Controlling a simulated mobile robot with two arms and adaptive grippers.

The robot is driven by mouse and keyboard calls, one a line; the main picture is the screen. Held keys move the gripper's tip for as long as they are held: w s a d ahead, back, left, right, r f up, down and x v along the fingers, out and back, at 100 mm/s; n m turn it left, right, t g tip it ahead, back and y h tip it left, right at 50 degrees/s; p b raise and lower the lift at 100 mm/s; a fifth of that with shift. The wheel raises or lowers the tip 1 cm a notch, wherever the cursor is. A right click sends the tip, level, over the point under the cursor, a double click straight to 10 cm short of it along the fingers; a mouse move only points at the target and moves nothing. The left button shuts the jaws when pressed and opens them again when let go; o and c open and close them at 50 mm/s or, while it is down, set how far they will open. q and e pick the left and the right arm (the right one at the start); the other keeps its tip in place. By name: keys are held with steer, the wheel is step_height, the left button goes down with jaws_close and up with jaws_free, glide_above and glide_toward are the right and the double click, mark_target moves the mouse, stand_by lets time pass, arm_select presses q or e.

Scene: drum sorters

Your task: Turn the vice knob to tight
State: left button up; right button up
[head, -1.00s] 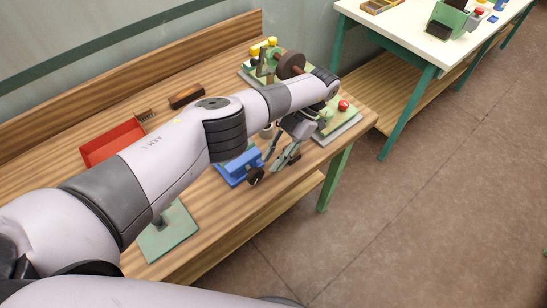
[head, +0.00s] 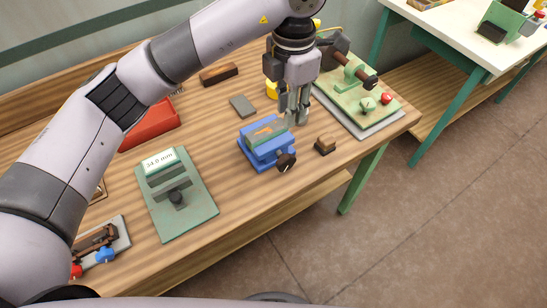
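The blue vice (head: 253,154) stands near the front edge of the bench. Its dark knob (head: 286,161) sticks out at the front, toward the bench edge. A grey-green piece with an orange mark (head: 266,131) sits at the top of the vice, between its jaws. My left gripper (head: 296,122) points down just behind and right of the vice, above the knob in the picture. It appears apart from the knob and holds nothing that I can see. Its fingers are close together in this view, so its opening is unclear. My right gripper is out of view.
A small wooden block (head: 325,145) lies right of the knob. A green machine board (head: 352,98) stands at the right. A grey plate (head: 242,105) lies behind.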

mark_target(286, 156)
arm_select(q)
step_height(286, 156, down, 17)
steer(key=p, duration=0.4)
steer(key=shift+d+f, duration=0.1)
steer(key=shift+c, duration=0.4)
jaws_close()
